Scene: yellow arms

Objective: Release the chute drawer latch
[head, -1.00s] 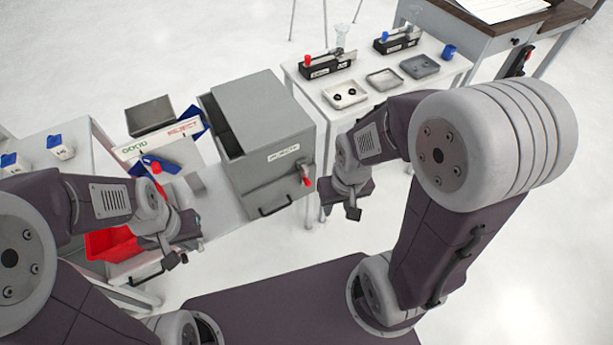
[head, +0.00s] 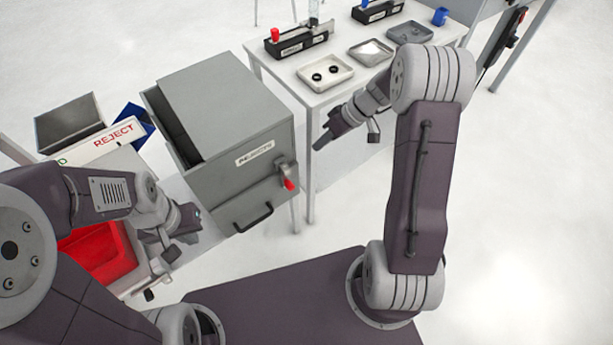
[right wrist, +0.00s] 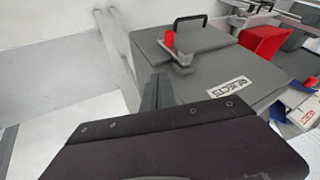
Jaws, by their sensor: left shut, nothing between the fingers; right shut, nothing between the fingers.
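The grey rejects chute box (head: 225,120) stands in the middle of the head view. Its front carries a REJECTS label, a black drawer handle (head: 253,218) and a latch with a red grip (head: 288,184) at the right. The red latch grip (right wrist: 169,40) also shows in the right wrist view, beyond the gripper. My right gripper (head: 321,142) is shut and empty, right of the box and apart from the latch. Its dark fingers (right wrist: 157,92) show in the wrist view. My left gripper (head: 172,252) is shut and empty, left of the drawer handle and low in front.
A white table (head: 300,92) behind the box bears trays and two black fixtures. A red bin (head: 95,255) lies at the left, partly hidden by my left arm. A REJECT sign (head: 113,135) and an open grey box (head: 68,122) stand behind it. Floor at right is clear.

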